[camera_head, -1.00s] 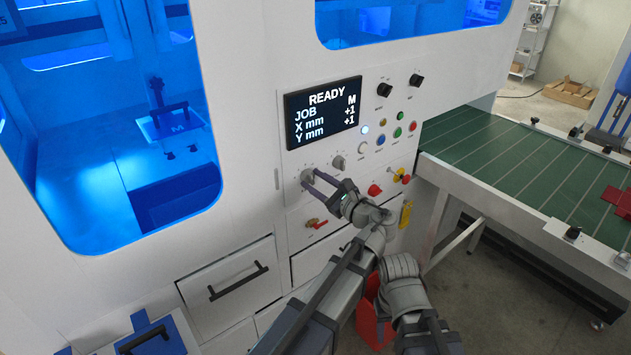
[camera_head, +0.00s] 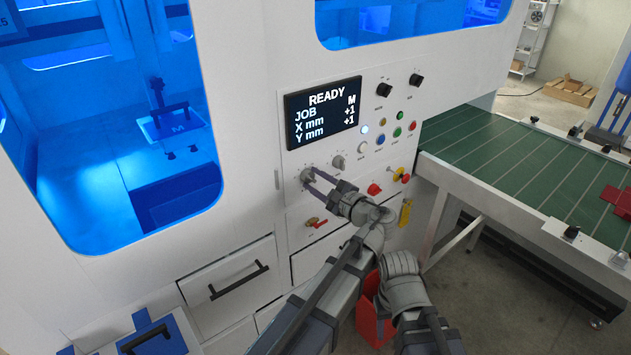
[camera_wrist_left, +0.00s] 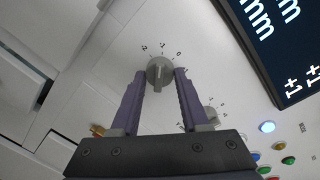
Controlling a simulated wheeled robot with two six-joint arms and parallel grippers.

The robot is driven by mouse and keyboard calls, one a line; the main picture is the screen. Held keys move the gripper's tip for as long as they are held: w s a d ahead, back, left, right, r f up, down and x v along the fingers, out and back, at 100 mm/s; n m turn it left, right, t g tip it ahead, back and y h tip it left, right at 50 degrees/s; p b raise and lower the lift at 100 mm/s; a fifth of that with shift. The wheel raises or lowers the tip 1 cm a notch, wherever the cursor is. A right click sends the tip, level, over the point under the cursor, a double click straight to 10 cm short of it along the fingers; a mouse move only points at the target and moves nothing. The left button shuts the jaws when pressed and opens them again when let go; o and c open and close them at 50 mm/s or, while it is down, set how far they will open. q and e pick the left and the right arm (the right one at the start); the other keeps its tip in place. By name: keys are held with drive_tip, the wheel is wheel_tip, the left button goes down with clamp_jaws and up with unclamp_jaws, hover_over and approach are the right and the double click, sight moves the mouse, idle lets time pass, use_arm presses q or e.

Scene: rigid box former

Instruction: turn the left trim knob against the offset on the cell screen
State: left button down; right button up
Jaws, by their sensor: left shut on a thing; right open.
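The left trim knob (camera_head: 307,174) is a small grey round knob on the white panel below the screen. It also shows in the wrist view (camera_wrist_left: 159,68), with a dial scale above it. My left gripper (camera_head: 310,176) is shut on this knob, its two purple fingers on either side (camera_wrist_left: 160,78). The knob's pointer position is hard to read. The cell screen (camera_head: 323,113) reads READY, JOB M, X mm +1, Y mm +1. The right trim knob (camera_head: 338,162) sits free beside it. My right arm shows at the lower middle, but its gripper fingers are not visible.
Coloured buttons (camera_head: 380,139) and two black knobs (camera_head: 384,90) are right of the screen. A red-handled valve (camera_head: 316,223) and a red knob (camera_head: 374,189) are below. Drawers (camera_head: 232,287) lie lower left. A green conveyor (camera_head: 520,160) stands to the right.

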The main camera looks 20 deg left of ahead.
use_arm(q)
drive_tip(key=shift+c, duration=2)
unclamp_jaws()
